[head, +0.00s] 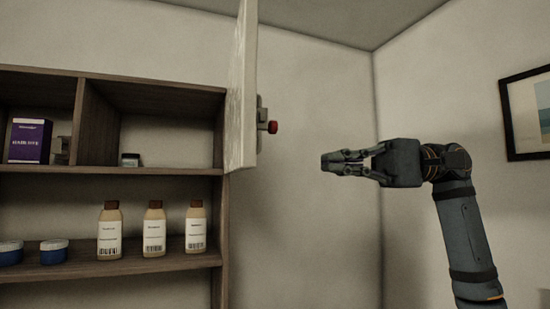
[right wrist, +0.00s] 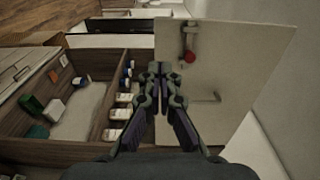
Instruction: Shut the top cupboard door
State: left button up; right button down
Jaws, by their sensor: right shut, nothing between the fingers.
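The pale cupboard door (head: 241,95) stands open in the head view, seen nearly edge-on at the right end of the wooden cupboard (head: 150,82). A bracket with a red knob (head: 272,127) is on its right-hand face. In the right wrist view the door (right wrist: 240,55) shows its broad face, with the red knob (right wrist: 190,57) and a bar handle (right wrist: 207,98). My right gripper (head: 328,161) is shut and empty, to the right of the door and apart from it in the head view. Its fingers (right wrist: 160,68) overlap the door's left edge in the right wrist view. My left gripper is not in view.
Several bottles (head: 154,230) and blue jars (head: 54,252) stand on the lower shelf. A purple box (head: 29,141) and a small jar (head: 130,160) are on the shelf above. A framed picture (head: 530,112) hangs on the right wall. Bare wall lies behind the gripper.

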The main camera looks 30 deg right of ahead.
jog(key=p+x, duration=0.3)
jog(key=x, duration=0.7)
jog(key=shift+s, duration=0.15)
